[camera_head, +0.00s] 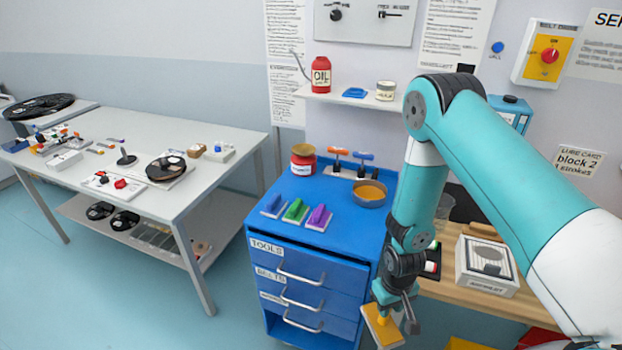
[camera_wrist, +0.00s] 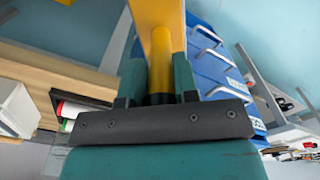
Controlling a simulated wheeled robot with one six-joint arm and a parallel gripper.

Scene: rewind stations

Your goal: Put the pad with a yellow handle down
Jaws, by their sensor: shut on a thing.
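My gripper (camera_head: 391,303) is shut on the yellow handle of a flat pad (camera_head: 383,332). It holds the pad in front of the blue cabinet, near its right front corner and below the level of its top. In the wrist view the yellow handle (camera_wrist: 161,60) stands between my gripper's two green fingers (camera_wrist: 158,85). The pad's underside is hidden. Three similar pads lie on the blue cabinet top (camera_head: 345,235): one with a blue handle (camera_head: 274,204), one green (camera_head: 295,211) and one purple (camera_head: 318,217).
A red tin (camera_head: 303,161) and an orange-filled bowl (camera_head: 369,194) stand on the cabinet top. A wooden bench (camera_head: 450,290) with a white box (camera_head: 487,266) is on the right. A white table (camera_head: 215,175) with parts is on the left. The cabinet top's front right is clear.

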